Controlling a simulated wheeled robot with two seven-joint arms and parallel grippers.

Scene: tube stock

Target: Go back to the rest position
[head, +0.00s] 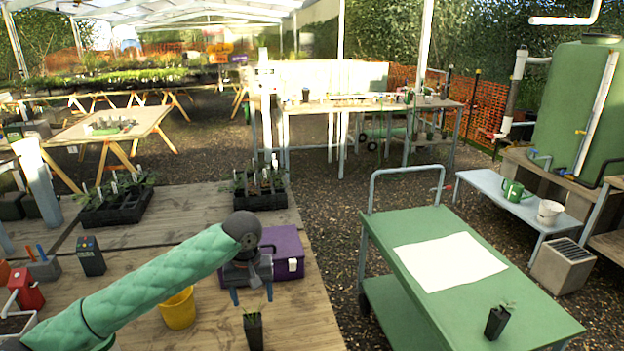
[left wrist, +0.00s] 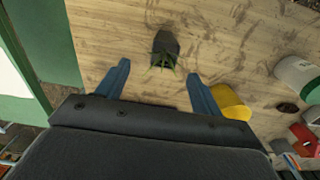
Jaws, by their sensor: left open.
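My left gripper (head: 252,294) hangs over the wooden table with its jaws pointing down. In the left wrist view its two blue fingers (left wrist: 158,90) stand apart with nothing between them. A small black pot with a seedling (head: 253,330) stands on the table below the gripper. It also shows in the left wrist view (left wrist: 165,46), just beyond the fingertips and apart from them. My left arm reaches in from the lower left in a green padded sleeve. My right gripper is in neither view.
A purple box (head: 284,252) stands close behind the gripper, and a yellow bucket (head: 178,308) to its left. Black trays of plants (head: 116,212) stand farther back. A green cart (head: 420,225) on the right bears a white sheet (head: 450,262) and another potted seedling (head: 497,321).

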